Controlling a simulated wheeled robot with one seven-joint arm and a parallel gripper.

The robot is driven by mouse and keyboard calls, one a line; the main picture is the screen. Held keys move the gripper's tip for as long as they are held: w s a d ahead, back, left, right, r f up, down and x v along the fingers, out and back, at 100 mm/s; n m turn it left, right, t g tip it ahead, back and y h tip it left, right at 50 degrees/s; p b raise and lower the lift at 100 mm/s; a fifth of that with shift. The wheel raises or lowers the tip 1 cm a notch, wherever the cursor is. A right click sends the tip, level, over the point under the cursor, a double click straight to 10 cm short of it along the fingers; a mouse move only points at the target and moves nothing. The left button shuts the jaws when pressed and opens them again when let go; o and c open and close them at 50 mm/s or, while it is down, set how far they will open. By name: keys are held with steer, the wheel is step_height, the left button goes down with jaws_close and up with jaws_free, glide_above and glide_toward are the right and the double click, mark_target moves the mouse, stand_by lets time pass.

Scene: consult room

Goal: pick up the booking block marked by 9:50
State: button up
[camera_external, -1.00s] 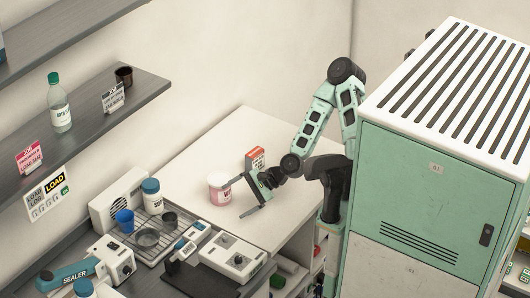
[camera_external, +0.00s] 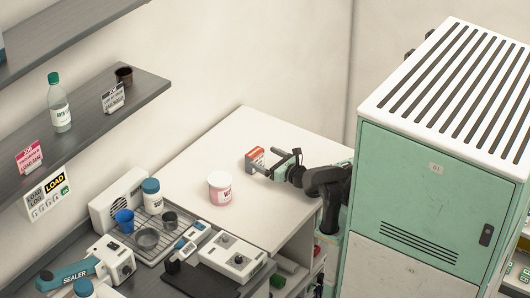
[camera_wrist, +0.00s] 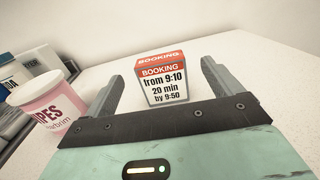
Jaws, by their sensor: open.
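The booking block (camera_external: 257,152) is a small upright red and white box on the white counter. In the wrist view the booking block (camera_wrist: 163,84) faces me, with black text "from 9:10", "20 min" and "by 9:50" under a red BOOKING band. My gripper (camera_external: 266,160) is low over the counter, level with the block. In the wrist view my gripper (camera_wrist: 162,74) is open, with one grey finger on each side of the block. Gaps show between the block and both fingers, so neither touches it. The block's lower edge is close to the dark palm edge.
A pink and white wipes tub (camera_external: 220,188) stands left of the block, and it shows near my left finger in the wrist view (camera_wrist: 48,103). A wire rack (camera_external: 150,238) and a white device (camera_external: 232,257) are nearer the camera. The right side of the counter is clear.

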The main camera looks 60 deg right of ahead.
mark_target(251, 157)
step_height(251, 157, down, 3)
steer(key=shift+w+r, duration=0.1)
steer(key=shift+w+r+p, duration=0.15)
steer(key=shift+w+p, duration=0.2)
steer(key=shift+w, duration=0.15)
steer(key=w, duration=0.2)
steer(key=w+p, duration=0.1)
steer(key=w, duration=0.1)
steer(key=w+p, duration=0.1)
steer(key=w, duration=0.1)
steer(key=shift+w+d, duration=0.2)
steer(key=shift+d, duration=0.1)
steer(key=shift+c, duration=0.3)
steer(key=c, duration=1.1)
